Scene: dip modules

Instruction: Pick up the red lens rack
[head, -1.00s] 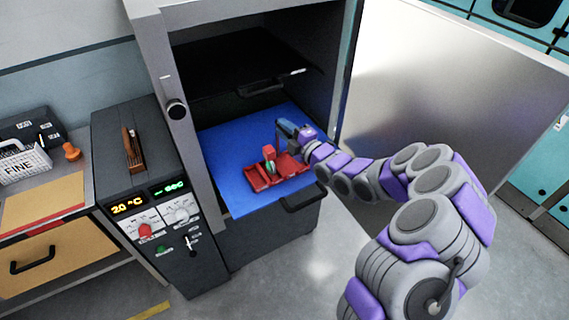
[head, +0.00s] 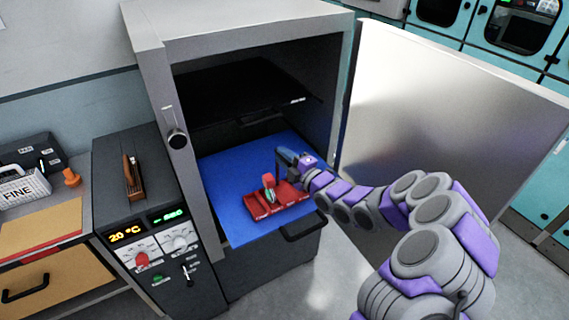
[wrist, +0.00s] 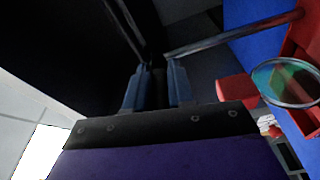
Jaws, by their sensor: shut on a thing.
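The red lens rack (head: 262,212) is at the blue tray (head: 226,190) inside the open cabinet, near the tray's front right. It holds a lens, with a red block (head: 268,180) standing up beside it. My gripper (head: 285,158) is behind the rack and shut on it. In the wrist view the blue fingers (wrist: 157,85) are close together at a thin rod running to the red rack (wrist: 302,40) at right. A round clear lens (wrist: 287,80) shows there. I cannot tell whether the rack is clear of the tray.
A dark shelf (head: 245,92) lies above the tray. The cabinet door (head: 440,110) stands open at right, behind my arm. A control box (head: 145,225) stands left of the cabinet. A bench with a white FINE basket (head: 20,187) is at far left.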

